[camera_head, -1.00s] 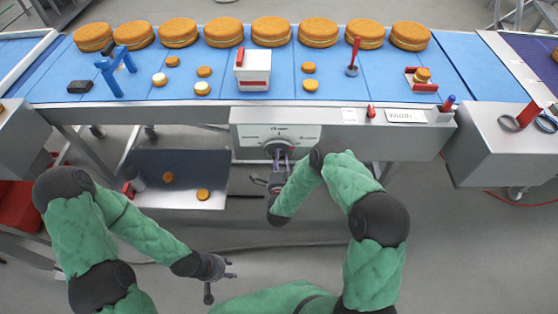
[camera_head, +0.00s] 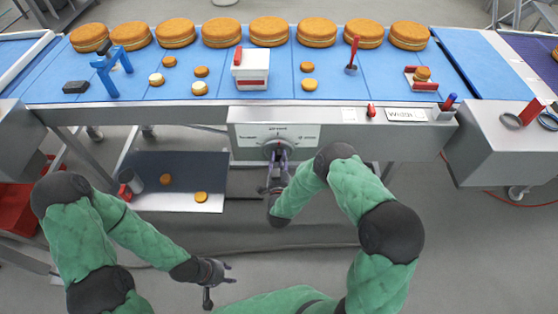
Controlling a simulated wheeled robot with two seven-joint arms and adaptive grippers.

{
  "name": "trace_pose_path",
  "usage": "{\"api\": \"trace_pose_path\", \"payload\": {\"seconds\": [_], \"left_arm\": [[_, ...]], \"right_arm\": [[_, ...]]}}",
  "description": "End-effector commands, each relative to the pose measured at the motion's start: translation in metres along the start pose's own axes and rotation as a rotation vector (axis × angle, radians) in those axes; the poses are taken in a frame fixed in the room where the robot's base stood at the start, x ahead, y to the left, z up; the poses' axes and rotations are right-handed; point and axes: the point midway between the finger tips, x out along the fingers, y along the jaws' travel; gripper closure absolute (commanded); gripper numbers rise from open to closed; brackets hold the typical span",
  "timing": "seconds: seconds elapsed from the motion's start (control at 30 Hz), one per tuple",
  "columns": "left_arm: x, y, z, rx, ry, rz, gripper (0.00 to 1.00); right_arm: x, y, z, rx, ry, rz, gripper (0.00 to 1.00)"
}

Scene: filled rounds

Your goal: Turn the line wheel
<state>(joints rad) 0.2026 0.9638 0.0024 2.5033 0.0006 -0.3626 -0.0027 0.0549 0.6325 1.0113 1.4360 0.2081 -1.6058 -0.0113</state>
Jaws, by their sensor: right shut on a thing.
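The line wheel (camera_head: 274,147) is a round grey knob on the front of a metal panel (camera_head: 248,134) with small printed markings, below the blue conveyor. My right gripper (camera_head: 280,160) is at the wheel, its fingers pointing up and shut on it; the dark gripper and wrist hide the lower part of the wheel. My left gripper (camera_head: 225,272) hangs low in front of the line, away from everything, its fingers apart and empty.
Several large round cakes (camera_head: 269,31) stand along the back of the blue belt (camera_head: 300,92). Small cakes, a white box (camera_head: 250,70) and a blue stand (camera_head: 106,72) sit in front of them. A metal tray (camera_head: 212,200) with two small cakes is below left.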

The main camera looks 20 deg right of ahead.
Motion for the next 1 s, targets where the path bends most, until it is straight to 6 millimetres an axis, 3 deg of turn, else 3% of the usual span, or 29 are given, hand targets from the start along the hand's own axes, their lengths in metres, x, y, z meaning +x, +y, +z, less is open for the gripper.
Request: {"api": "trace_pose_path", "payload": {"seconds": [1.0], "left_arm": [[0.0103, -0.0037, -0.0004, 0.000, 0.000, 0.000, 0.60]], "right_arm": [[-0.0003, -0.0022, -0.0040, -0.964, -0.002, 0.000, 1.00]]}}
